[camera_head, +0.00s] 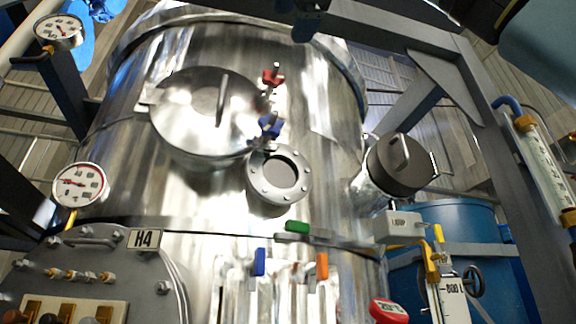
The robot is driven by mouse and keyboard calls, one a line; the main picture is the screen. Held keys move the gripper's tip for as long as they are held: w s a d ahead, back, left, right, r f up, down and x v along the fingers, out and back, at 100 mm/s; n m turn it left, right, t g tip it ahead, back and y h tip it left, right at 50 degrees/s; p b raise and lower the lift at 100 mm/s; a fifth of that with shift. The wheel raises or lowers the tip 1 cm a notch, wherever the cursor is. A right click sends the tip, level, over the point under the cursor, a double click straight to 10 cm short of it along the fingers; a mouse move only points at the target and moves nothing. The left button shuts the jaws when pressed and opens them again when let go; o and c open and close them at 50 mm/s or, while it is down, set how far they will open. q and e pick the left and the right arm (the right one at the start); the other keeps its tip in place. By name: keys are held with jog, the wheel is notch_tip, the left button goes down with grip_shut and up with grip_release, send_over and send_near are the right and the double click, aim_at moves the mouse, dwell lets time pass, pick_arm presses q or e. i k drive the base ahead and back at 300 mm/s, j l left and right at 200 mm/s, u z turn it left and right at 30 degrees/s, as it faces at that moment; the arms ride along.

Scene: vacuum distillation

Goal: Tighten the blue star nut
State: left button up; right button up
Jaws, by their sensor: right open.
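The blue star nut (270,126) sits on a bolt at the right edge of the round steel hatch lid (190,115), on the front of the large shiny tank. A red star nut (273,76) is above it on the same edge. My right gripper (304,18) seems to be the small dark shape at the top edge, mostly cut off by the frame. It is open, well above the blue nut and apart from it. My left gripper is not in view.
A flanged round port (279,175) lies just below the blue nut. A dark-lidded nozzle (401,163) stands to the right. Pressure gauges (80,184) and an H4 panel (100,265) are at left. A steel beam (385,32) crosses the top.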

aim_at(268, 131)
jog(key=k+l, duration=0.15)
jog(key=k, duration=0.35)
jog(key=k+l, duration=0.15)
jog(key=k, duration=0.35)
